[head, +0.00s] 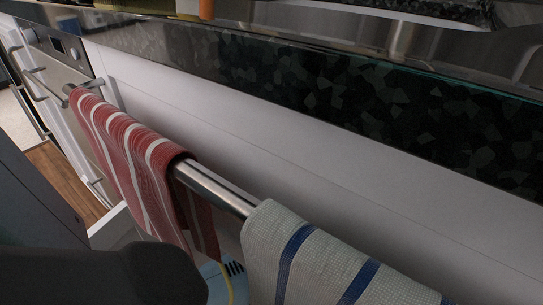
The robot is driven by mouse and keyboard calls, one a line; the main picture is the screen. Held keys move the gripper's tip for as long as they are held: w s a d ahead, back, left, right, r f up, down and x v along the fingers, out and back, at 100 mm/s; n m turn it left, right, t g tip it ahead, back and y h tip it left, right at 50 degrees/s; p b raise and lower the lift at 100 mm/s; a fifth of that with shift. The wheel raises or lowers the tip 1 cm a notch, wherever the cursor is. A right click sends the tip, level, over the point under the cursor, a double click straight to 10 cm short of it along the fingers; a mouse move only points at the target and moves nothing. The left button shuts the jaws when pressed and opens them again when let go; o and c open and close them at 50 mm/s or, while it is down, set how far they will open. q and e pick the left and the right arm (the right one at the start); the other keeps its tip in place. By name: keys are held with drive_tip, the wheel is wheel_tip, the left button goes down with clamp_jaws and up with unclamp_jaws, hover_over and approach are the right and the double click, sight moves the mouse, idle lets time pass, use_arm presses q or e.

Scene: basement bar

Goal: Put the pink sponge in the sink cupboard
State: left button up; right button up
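No pink sponge can be made out in the head view. The white front panel (330,180) under the counter runs diagonally across the picture; I cannot tell whether it belongs to the sink cupboard. A metal sink edge (400,38) shows at the top, cut off by the frame. A dark rounded part at the lower left looks like my own arm. Neither gripper's fingers show.
A metal bar (215,190) carries a red striped towel (130,150) and a white towel with blue stripes (320,258). A dark stone counter edge (330,90) overhangs. An oven (65,60) stands left. A light blue object (213,272) is low, partly hidden.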

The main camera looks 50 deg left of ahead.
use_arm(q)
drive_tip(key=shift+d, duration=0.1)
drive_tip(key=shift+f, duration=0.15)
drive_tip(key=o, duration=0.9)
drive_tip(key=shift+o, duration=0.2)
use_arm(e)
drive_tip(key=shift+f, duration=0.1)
use_arm(q)
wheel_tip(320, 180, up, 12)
drive_tip(key=p, duration=1)
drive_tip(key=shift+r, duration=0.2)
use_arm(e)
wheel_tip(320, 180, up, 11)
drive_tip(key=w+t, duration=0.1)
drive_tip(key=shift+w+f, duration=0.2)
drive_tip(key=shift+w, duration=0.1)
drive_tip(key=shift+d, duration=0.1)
